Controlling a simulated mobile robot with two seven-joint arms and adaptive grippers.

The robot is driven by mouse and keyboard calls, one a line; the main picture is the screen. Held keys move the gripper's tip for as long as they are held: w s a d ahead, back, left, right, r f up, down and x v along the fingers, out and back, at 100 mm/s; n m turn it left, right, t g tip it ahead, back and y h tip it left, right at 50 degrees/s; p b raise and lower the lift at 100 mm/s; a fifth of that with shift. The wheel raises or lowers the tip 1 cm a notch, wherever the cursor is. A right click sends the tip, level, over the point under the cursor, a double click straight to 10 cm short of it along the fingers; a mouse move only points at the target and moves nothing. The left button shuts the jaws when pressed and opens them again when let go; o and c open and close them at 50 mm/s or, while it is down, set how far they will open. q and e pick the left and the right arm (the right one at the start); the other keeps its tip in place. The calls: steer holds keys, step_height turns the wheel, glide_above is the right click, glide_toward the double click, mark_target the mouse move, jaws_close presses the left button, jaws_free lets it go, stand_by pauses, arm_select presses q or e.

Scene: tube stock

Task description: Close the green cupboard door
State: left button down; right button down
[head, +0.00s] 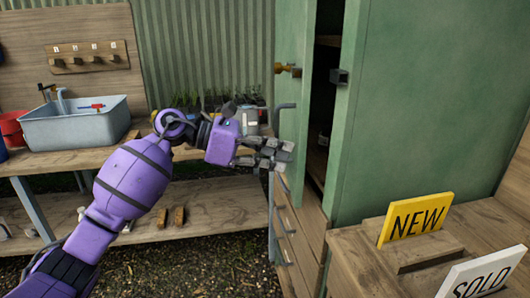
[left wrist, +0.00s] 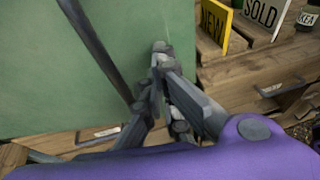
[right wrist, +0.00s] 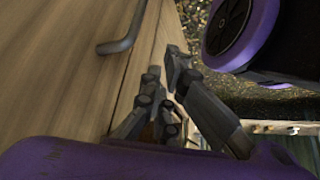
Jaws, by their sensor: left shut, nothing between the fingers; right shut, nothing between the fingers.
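The green cupboard door (head: 291,45) stands ajar in the head view, with a dark gap between it and the green cupboard body (head: 420,110). A brass-coloured knob (head: 288,70) and a grey bar handle (head: 281,117) are on the door. My left gripper (head: 285,155) is shut and empty, in front of the door's lower part; I cannot tell whether it touches. In the left wrist view its fingertips (left wrist: 158,62) overlap a green panel crossed by a dark bar. My right gripper (right wrist: 165,88) is shut and empty beside a wooden front with a grey handle (right wrist: 122,45).
Wooden drawers (head: 302,235) are below the cupboard. A yellow NEW sign (head: 415,219) and a white SOLD sign (head: 482,278) stand on a wooden unit at right. A bench with a grey sink (head: 75,122) is at left. Gravel ground shows between.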

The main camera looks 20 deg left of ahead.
arm_select(q)
steer(key=shift+d, duration=0.1)
steer(key=w+d+n+t+p, duration=0.1)
steer(key=w+d, duration=0.2)
steer(key=d, duration=0.4)
steer(key=shift+w+r+y, duration=0.15)
steer(key=shift+r+y, duration=0.1)
steer(key=shift+y, duration=0.05)
steer(key=shift+a, duration=0.1)
